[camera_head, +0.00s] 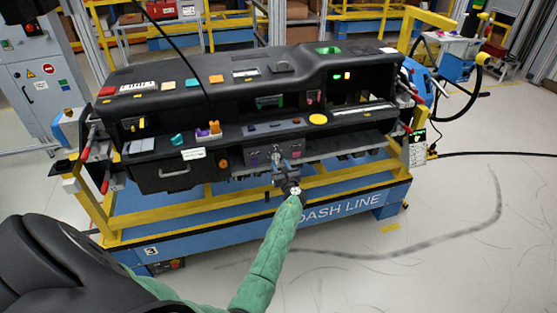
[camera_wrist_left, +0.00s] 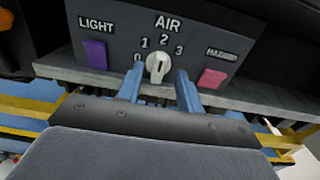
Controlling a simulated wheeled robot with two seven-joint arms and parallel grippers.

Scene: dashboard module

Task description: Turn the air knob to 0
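The air knob (camera_wrist_left: 158,67) is white and sits on a dark panel (camera_wrist_left: 110,55) under the printed word AIR, with the numbers 0, 1, 2 and 3 around its upper side. Its ridge appears to stand nearly upright, towards 2. My left gripper (camera_wrist_left: 160,78) is open, with one blue finger on each side of the knob and slightly below it. Gaps show between fingers and knob. My right gripper is not in view.
A purple LIGHT button (camera_wrist_left: 96,54) is left of the knob and a pink HAZARD button (camera_wrist_left: 212,78) is right. A grey ledge (camera_wrist_left: 75,72) runs below the panel. The black dashboard (camera_head: 140,101) rests on a blue and yellow stand (camera_head: 235,231). Open floor lies to the right.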

